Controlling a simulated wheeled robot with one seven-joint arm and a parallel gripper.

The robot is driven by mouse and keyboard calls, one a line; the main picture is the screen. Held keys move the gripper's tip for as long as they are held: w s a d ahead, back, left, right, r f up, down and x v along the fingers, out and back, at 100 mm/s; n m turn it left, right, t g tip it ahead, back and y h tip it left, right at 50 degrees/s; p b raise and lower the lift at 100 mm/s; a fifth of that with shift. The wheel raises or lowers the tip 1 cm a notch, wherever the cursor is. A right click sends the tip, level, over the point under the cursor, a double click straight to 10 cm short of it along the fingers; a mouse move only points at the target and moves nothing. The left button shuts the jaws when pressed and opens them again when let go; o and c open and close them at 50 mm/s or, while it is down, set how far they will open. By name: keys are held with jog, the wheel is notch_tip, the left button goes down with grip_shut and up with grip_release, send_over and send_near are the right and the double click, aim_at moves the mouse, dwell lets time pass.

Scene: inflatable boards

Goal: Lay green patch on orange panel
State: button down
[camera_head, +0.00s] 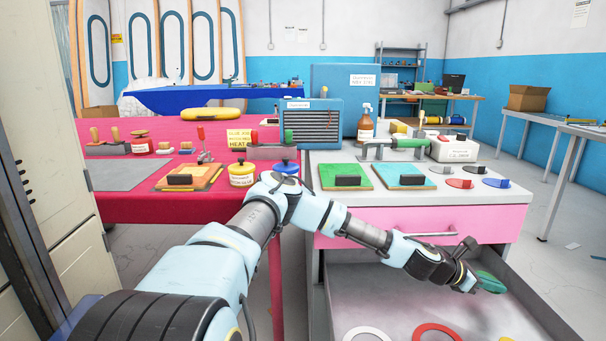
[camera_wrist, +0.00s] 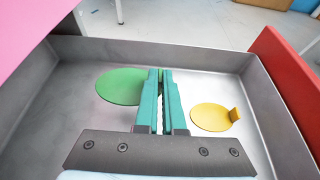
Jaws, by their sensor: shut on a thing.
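The green patch (camera_head: 491,282) is a round flat disc at my gripper (camera_head: 478,284), over the open drawer at lower right. In the wrist view my gripper (camera_wrist: 161,74) has its teal fingers close together, and the green patch (camera_wrist: 119,86) extends to their left. The gripped part is hidden between the fingers. How far the patch is above the drawer floor is hard to tell. The orange panel (camera_head: 205,174) lies on the red table at left, with a black block on it.
The grey drawer (camera_head: 398,288) holds a white ring (camera_head: 367,333), a red ring (camera_head: 438,331) and a yellow disc (camera_wrist: 209,117). The pink-fronted counter (camera_head: 420,218) carries a green panel (camera_head: 342,186), a teal panel (camera_head: 398,183) and small tabbed discs.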

aim_at(483, 317)
notch_tip(483, 317, down, 8)
jog(key=shift+f, duration=0.1)
jog(key=shift+v, duration=0.9)
jog(key=shift+a+r, duration=0.3)
jog(key=shift+a, duration=0.15)
